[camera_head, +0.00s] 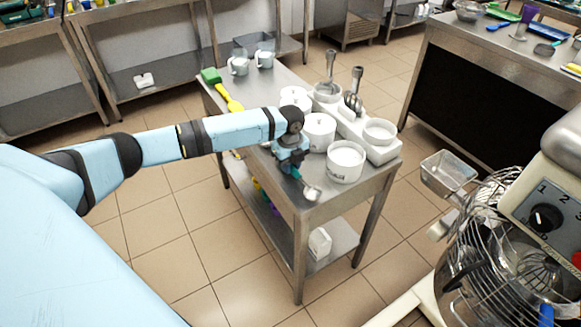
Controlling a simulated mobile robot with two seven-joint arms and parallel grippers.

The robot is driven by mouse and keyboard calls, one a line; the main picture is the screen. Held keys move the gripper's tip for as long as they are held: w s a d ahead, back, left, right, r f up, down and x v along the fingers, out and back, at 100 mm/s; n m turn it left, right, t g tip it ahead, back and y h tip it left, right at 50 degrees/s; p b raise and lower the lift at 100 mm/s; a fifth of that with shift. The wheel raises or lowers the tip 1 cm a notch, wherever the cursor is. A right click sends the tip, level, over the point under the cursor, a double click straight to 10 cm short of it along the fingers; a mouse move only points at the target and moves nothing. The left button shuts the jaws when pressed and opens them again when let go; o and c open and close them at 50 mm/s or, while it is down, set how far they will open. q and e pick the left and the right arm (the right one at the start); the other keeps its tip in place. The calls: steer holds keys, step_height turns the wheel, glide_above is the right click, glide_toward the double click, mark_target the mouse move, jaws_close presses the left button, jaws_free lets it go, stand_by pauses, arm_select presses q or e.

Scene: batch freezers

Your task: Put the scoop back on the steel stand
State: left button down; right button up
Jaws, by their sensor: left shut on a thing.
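My left gripper (293,168) is shut on the scoop (312,193), near the front left edge of the steel stand (306,210). The scoop has a teal handle, mostly hidden by the gripper, and a small round metallic head pointing toward the front corner. The scoop is over the stand's top; I cannot tell whether it touches it. The stand is a small steel table with a lower shelf. My right gripper is not in view.
White tubs (346,161) stand just right of the scoop. Behind them, a white holder (383,150) carries containers and upright steel tools. A yellow-handled green brush (229,99) lies farther back. Tiled floor is open at front left.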

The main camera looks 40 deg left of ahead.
arm_select(q)
steer(key=shift+f, duration=0.55)
steer(key=shift+f, duration=0.1)
steer(key=c, duration=1)
jaws_free()
steer(key=shift+f, duration=0.1)
steer(key=shift+o, duration=0.2)
step_height(320, 180, up, 12)
steer(key=shift+r+p, duration=0.2)
steer(key=shift+p, duration=0.2)
steer(key=shift+s+f, duration=0.1)
steer(key=shift+s, duration=0.05)
